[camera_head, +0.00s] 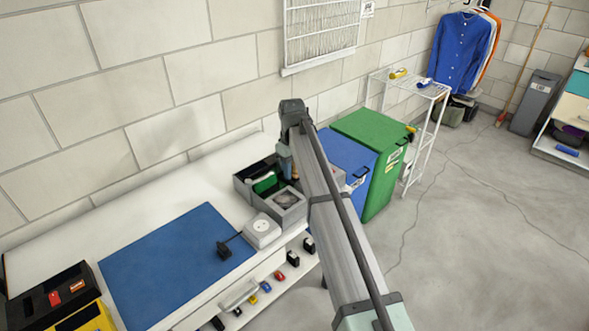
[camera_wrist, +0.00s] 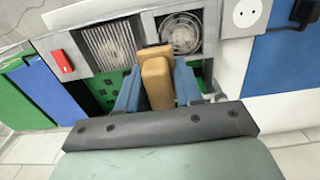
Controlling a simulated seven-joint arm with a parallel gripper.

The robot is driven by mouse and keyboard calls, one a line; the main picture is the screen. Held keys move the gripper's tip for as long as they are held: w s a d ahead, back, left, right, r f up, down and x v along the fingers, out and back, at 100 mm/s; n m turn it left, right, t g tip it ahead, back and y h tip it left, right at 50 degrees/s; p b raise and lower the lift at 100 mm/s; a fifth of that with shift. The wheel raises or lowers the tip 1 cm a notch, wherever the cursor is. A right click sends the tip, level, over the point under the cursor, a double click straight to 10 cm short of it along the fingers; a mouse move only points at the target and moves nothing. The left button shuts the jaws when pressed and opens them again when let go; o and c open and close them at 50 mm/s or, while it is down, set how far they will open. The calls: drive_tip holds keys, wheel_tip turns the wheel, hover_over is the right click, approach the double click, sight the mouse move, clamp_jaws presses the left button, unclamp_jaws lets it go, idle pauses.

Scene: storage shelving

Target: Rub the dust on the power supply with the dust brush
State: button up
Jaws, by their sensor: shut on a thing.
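The power supply appears to be the grey box with a round fan grille (camera_head: 287,199) on the right end of the white table. In the wrist view, the fan (camera_wrist: 181,33) looks greyish and dusty. My gripper (camera_head: 290,160) is above and just behind that box. It is shut on the dust brush (camera_wrist: 157,72), whose tan handle stands between the blue fingers in the wrist view. The brush also shows as a small brown piece (camera_head: 295,172) below the gripper in the head view. Its bristles are hidden, so I cannot tell whether they touch anything.
A dark case with a green board (camera_head: 265,184) adjoins the fan box. A white socket box (camera_head: 262,231) with a black plug (camera_head: 224,249) is in front. The blue mat (camera_head: 170,265) is mostly clear. Blue (camera_head: 345,155) and green bins (camera_head: 375,140) stand beside the table.

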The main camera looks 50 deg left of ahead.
sight(295, 194)
wheel_tip(295, 194, down, 7)
drive_tip(key=shift+f, duration=0.15)
drive_tip(key=shift+s+f, duration=0.1)
drive_tip(key=shift+s, duration=0.7)
drive_tip(key=shift+c, duration=0.3)
drive_tip(key=shift+s, duration=2.65)
drive_tip(key=shift+w, duration=3.6)
drive_tip(key=shift+s+d, duration=0.55)
drive_tip(key=shift+s, duration=3)
drive_tip(key=shift+w+a, duration=0.1)
drive_tip(key=shift+w, duration=3.45)
drive_tip(key=shift+s+r, duration=0.15)
drive_tip(key=shift+r, duration=3.95)
